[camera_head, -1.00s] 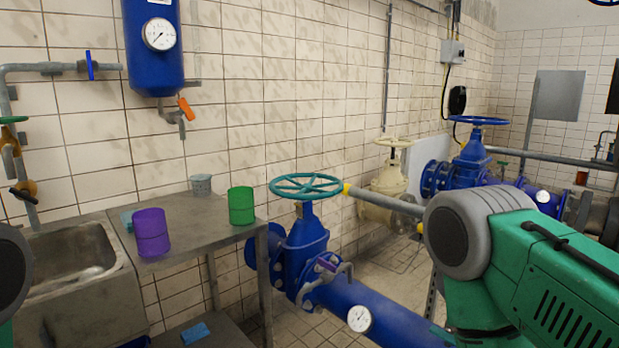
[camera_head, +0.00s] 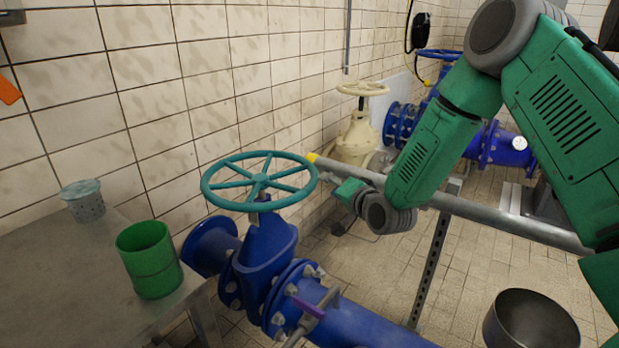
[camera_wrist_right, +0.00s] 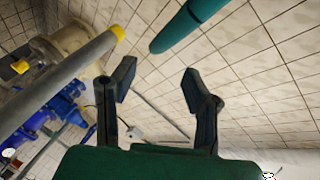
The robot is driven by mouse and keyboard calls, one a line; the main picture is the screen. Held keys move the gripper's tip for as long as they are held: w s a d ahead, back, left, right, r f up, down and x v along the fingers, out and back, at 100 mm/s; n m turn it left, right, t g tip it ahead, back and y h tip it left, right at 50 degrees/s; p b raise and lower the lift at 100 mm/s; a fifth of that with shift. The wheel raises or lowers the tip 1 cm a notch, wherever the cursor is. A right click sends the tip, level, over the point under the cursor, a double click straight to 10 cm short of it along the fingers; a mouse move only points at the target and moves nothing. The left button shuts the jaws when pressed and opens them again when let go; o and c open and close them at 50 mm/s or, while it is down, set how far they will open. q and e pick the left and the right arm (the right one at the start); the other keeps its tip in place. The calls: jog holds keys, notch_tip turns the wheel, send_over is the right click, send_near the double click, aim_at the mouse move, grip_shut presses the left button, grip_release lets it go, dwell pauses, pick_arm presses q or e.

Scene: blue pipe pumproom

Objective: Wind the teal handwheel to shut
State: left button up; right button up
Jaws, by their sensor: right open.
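The teal handwheel (camera_head: 259,182) sits level on top of the blue gate valve (camera_head: 265,250), in the middle of the head view. My right arm reaches in from the right, and my right gripper (camera_head: 346,194) is just right of the wheel's rim, apart from it. Its fingers are hard to make out there. In the right wrist view, my right gripper (camera_wrist_right: 158,80) is open and empty, with two dark fingers spread. Part of the teal handwheel's rim (camera_wrist_right: 190,24) shows beyond the fingertips at the top. My left gripper is in neither view.
A grey rail with a yellow end (camera_head: 480,212) runs close beside the wheel and behind my right wrist. A metal table (camera_head: 60,270) at left holds a green cup (camera_head: 149,262) and a grey perforated cup (camera_head: 84,202). A cream valve (camera_head: 357,138) stands behind.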

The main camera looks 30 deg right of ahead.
aim_at(310, 175)
jog(key=x, duration=0.5)
jog(key=shift+w+a+b, duration=0.15)
jog(key=shift+a+b, duration=0.1)
jog(key=shift+b, duration=0.15)
jog(key=x, duration=0.2)
jog(key=d+x, duration=0.1)
jog(key=x, duration=0.1)
jog(key=b+x, duration=0.1)
jog(key=x, duration=0.1)
jog(key=shift+d+f, duration=0.15)
jog(key=shift+f, duration=0.15)
jog(key=shift+w, duration=0.15)
jog(key=shift+a+r, duration=0.2)
jog(key=shift+a, duration=0.35)
jog(key=shift+d, duration=0.1)
grip_shut()
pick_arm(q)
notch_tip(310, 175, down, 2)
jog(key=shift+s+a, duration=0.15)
pick_arm(e)
jog(key=shift+d+f, duration=0.1)
jog(key=shift+d, duration=0.1)
